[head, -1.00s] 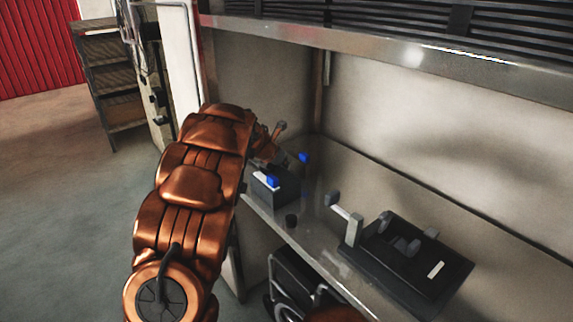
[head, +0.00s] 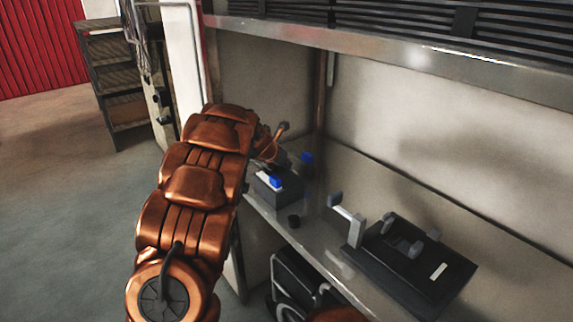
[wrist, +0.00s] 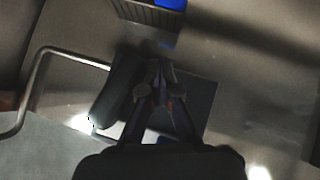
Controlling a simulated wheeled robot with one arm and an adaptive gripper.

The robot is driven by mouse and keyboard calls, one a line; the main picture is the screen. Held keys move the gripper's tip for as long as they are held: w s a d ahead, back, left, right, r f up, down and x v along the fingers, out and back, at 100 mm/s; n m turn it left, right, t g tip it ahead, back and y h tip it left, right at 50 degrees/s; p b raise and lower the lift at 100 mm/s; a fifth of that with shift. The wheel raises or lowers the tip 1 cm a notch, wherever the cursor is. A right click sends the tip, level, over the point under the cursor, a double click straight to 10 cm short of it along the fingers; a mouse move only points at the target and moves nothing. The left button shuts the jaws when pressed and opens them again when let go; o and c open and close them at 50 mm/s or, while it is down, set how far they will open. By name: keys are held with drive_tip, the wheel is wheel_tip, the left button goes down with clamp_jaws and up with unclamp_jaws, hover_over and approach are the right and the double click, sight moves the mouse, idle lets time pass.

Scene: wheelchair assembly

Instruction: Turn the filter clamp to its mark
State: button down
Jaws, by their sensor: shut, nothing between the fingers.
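My gripper (wrist: 157,74) is shut and empty in the wrist view, with its fingers over a dark block (wrist: 203,103). A dark rounded bar (wrist: 118,88), possibly the filter clamp's handle, lies just left of the fingers; I cannot tell whether they touch. No mark is readable. In the head view my gripper (head: 268,150) is partly hidden behind my copper arm, just above a dark box (head: 282,198) with a blue and white part (head: 273,182) on top.
To the right is a black fixture (head: 425,265) with grey levers. A metal ledge (head: 400,55) runs overhead. In the wrist view, a slatted bin (wrist: 150,12) is at the top and a bent metal tube (wrist: 38,65) at left.

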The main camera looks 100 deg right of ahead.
drive_tip(key=shift+w+d, duration=0.4)
drive_tip(key=shift+w, duration=0.2)
drive_tip(key=shift+a, duration=0.1)
drive_tip(key=shift+s+a+b, duration=0.3)
drive_tip(key=shift+a, duration=0.25)
drive_tip(key=s+a, duration=0.1)
drive_tip(key=s+a+b, duration=0.1)
drive_tip(key=shift+a+r, duration=0.15)
drive_tip(key=shift+a, duration=0.25)
drive_tip(key=s+a+r+b, duration=0.2)
drive_tip(key=s+a+r, duration=0.1)
drive_tip(key=a+r, duration=0.2)
drive_tip(key=shift+a+r, duration=0.4)
drive_tip(key=shift+r, duration=0.5)
